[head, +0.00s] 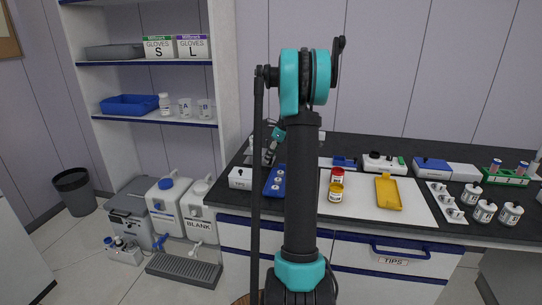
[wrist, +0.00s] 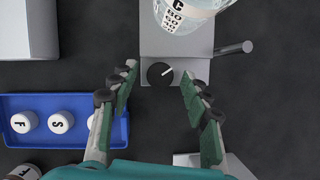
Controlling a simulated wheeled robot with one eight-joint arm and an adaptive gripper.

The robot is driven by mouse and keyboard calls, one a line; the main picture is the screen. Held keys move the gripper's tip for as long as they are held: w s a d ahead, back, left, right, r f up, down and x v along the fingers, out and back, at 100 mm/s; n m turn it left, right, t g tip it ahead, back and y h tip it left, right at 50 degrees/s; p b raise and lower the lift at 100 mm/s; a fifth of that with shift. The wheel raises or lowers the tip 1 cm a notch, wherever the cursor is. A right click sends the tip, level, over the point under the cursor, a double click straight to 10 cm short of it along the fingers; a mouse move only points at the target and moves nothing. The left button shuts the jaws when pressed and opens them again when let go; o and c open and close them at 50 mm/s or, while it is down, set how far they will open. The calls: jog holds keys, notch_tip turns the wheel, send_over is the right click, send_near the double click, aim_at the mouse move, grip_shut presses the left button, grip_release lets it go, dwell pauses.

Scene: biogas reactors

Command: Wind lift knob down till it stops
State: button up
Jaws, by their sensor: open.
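In the wrist view a grey device (wrist: 176,40) stands on the black worktop, partly cut off by the top edge. Its near part carries a round black knob (wrist: 160,74) with a white pointer line. A short grey rod with a darker end (wrist: 236,48) sticks out from its right side. I cannot tell for sure which of these is the lift knob. My gripper (wrist: 160,82) is open, one finger on each side of the black knob, with gaps on both sides. A clear beaker (wrist: 188,14) marked C sits over the device. In the head view my arm mostly hides this spot.
A blue tray (wrist: 121,132) with white-capped bottles lies left of my gripper; it also shows in the head view (head: 275,190). A white box (wrist: 28,28) stands at upper left.

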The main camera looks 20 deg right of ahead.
jog(key=shift+c, duration=0.6)
grip_shut()
jog(key=shift+n, duration=0.3)
jog(key=shift+w+d+n+g+y, duration=0.1)
jog(key=shift+n+g+y, duration=0.3)
jog(key=shift+n, duration=0.9)
jog(key=shift+w+d+n+g+y, duration=0.15)
jog(key=shift+n+g, duration=0.45)
jog(key=shift+n, duration=0.7)
jog(key=shift+a, duration=0.1)
jog(key=shift+o, duration=0.6)
grip_release()
